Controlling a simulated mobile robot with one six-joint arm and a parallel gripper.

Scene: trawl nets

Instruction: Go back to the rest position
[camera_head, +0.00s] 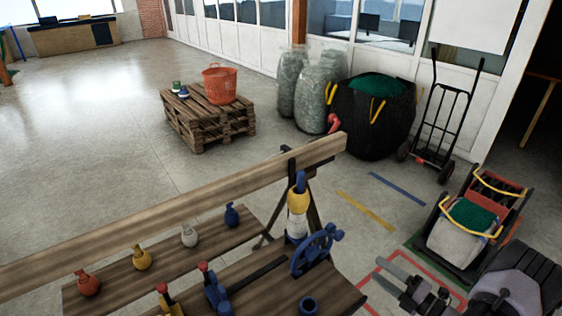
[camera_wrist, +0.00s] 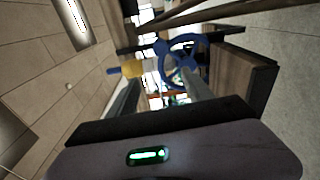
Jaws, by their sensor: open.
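My gripper (camera_head: 374,268) is at the lower right of the head view, above the floor to the right of the wooden bench (camera_head: 262,285). In the wrist view, my gripper (camera_wrist: 160,92) has its two fingers apart with nothing held between them. A blue handwheel (camera_head: 317,250) stands on the bench's right end; it also shows in the wrist view (camera_wrist: 181,62), beyond the fingers and apart from them. A yellow part (camera_wrist: 132,69) shows left of the wheel there.
A long wooden beam (camera_head: 180,208) runs over the bench. Orange, yellow, white and blue pieces stand on the bench. A loaded hand cart (camera_head: 462,232) stands close on the right. A pallet stack (camera_head: 208,123) with a red basket (camera_head: 219,84) stands farther back. Floor at left is clear.

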